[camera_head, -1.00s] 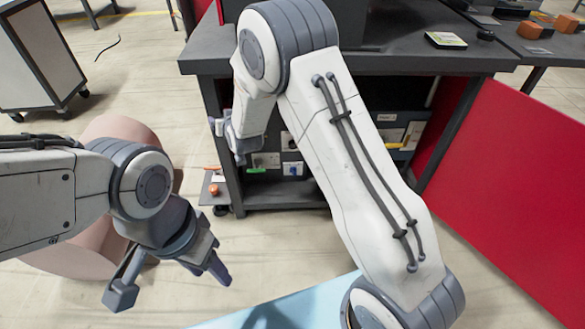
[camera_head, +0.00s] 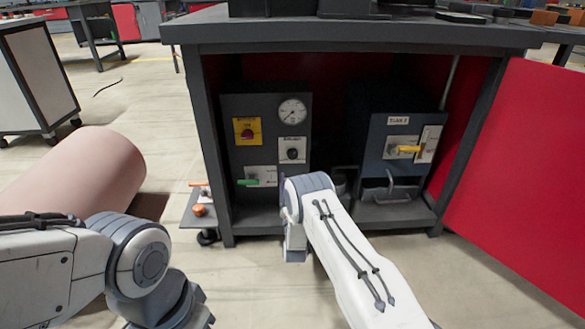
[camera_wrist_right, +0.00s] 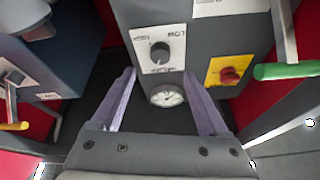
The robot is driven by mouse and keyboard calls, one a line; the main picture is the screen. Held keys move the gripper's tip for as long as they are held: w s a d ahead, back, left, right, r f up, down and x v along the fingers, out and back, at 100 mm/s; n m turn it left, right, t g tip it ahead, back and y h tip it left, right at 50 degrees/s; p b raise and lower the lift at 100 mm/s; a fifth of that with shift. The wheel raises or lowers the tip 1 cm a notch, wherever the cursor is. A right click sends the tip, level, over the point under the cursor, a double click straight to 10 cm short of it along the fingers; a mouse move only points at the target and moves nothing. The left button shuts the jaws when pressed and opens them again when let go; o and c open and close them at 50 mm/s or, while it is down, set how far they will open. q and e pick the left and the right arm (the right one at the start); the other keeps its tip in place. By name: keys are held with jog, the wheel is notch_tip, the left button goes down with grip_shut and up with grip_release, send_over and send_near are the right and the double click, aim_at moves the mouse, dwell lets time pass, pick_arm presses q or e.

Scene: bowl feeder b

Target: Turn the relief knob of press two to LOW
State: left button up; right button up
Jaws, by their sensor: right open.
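The relief knob (camera_head: 292,154) is a small dark dial on a white plate. It sits on the front of a dark grey unit (camera_head: 266,115) inside the bench, below a round gauge (camera_head: 293,111). In the right wrist view the knob (camera_wrist_right: 160,52) shows beyond the fingertips, with upside-down lettering that seems to read LOW; its pointer is too small to read. My right gripper (camera_wrist_right: 159,73) is open and empty, its fingers either side of the gauge (camera_wrist_right: 167,96) in that picture, apparently short of the panel. My left gripper (camera_head: 188,312) is partly cut off at the bottom.
A yellow plate with a red knob (camera_head: 247,132) and a green handle (camera_head: 248,182) are on the same unit. A second unit with a yellow handle (camera_head: 408,149) stands right. The bench top (camera_head: 350,32) overhangs both. A red panel (camera_head: 515,170) bounds the right side.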

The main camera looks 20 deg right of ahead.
aim_at(293, 157)
jog(key=b+x, duration=0.4)
jog(key=x, duration=0.4)
jog(key=shift+w+f, duration=0.1)
jog(key=shift+w, duration=0.2)
grip_shut()
